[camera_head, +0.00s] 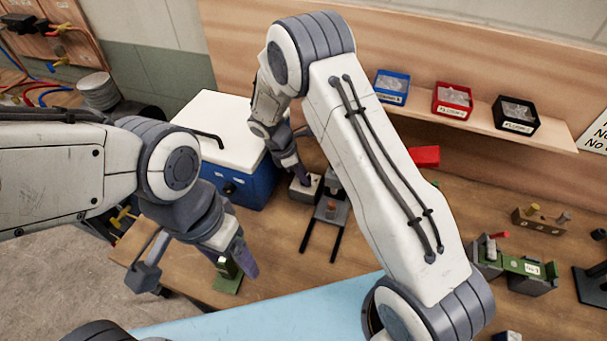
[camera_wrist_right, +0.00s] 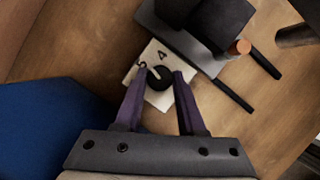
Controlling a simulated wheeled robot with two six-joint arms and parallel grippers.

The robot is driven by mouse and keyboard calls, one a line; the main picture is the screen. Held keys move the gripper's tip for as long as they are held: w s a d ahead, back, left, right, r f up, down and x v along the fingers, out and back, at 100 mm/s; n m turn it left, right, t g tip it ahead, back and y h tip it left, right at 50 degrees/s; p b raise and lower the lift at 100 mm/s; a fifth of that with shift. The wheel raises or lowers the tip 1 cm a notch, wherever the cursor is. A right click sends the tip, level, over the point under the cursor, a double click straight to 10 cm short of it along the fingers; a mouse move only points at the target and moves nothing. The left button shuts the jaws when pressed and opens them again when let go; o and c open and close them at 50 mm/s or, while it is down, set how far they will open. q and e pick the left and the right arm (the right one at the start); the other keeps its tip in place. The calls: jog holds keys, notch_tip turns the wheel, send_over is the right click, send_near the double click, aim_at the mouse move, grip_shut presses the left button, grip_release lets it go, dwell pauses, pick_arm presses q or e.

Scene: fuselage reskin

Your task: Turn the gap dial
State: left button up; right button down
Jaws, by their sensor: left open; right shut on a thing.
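The gap dial is a black round knob (camera_wrist_right: 159,78) on a small white block (camera_wrist_right: 157,98) marked with dark digits. In the head view the white block (camera_head: 304,189) sits on the bench beside the blue cooler box. My right gripper (camera_wrist_right: 160,76) is shut on the knob, a purple finger on each side of it. In the head view the right gripper (camera_head: 301,176) comes down over the block and hides most of the dial. My left gripper (camera_head: 238,262) is open over the front left of the bench, near a small green part (camera_head: 228,283).
A dark grey device with two black rails (camera_head: 325,228) stands right beside the dial block. The blue cooler box (camera_head: 238,185) is to the left. Bins (camera_head: 454,98) line the shelf. A green vise (camera_head: 522,270) stands at right. My right arm crosses the middle.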

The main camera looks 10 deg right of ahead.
jog(key=m, duration=0.2)
jog(key=m+g, duration=0.1)
jog(key=m, duration=0.1)
jog(key=shift+w+m+g+b, duration=0.2)
jog(key=shift+m+g+b, duration=0.1)
jog(key=shift+b, duration=0.05)
jog(key=shift+w+m+g+y+b, duration=0.1)
jog(key=shift+m+g+y+b, duration=0.45)
jog(key=shift+m, duration=1.75)
jog(key=shift+r+g+y, duration=0.1)
jog(key=shift+g+y, duration=0.15)
jog(key=c, duration=0.5)
grip_release()
jog(key=shift+d, duration=0.1)
